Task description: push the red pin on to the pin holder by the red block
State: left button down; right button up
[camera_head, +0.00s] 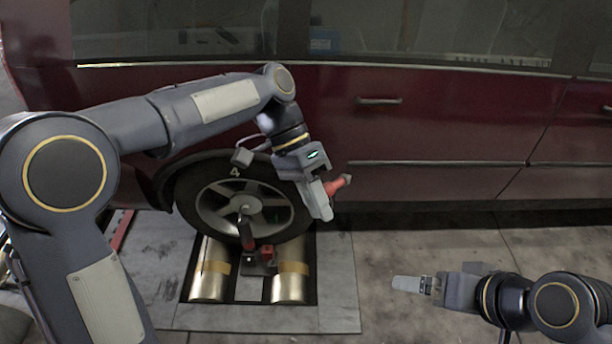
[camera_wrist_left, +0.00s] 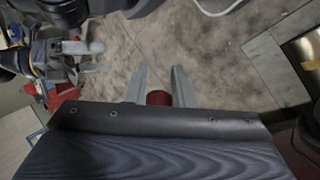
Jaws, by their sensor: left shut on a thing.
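My left gripper (camera_head: 325,200) is shut on the red pin (camera_head: 334,187), held in the air in front of the car, right of the wheel. The pin's grey tip points right. In the left wrist view the pin's red end (camera_wrist_left: 158,98) shows between the two fingers. The red block (camera_head: 266,252) sits low between the rollers, below the wheel, well away from the pin. A dark bracket (camera_head: 258,268) by the block may be the pin holder; its details are too small to tell. My right gripper (camera_head: 412,284) is empty over the floor at right; its fingers look apart in the left wrist view.
The wheel (camera_head: 240,205) of the dark red car (camera_head: 440,130) rests above two metal rollers (camera_head: 290,284) set in a grey plate (camera_head: 340,290). A red-handled lever (camera_head: 247,232) stands before the tyre. Open concrete floor lies to the right of the plate.

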pick_arm(q)
jog(key=r+m+t, duration=0.1)
jog(key=m+t, duration=0.1)
jog(key=m, duration=0.5)
jog(key=w+a+r+m+t, duration=0.1)
jog(key=r+m+t, duration=0.1)
jog(key=m, duration=0.6)
jog(key=r+m+t+h, duration=0.1)
jog(key=m+t, duration=0.2)
jog(key=m, duration=0.4)
jog(key=shift+w+a+r+m+t, duration=0.3)
jog(key=shift+a, duration=0.1)
jog(key=shift+f, duration=0.1)
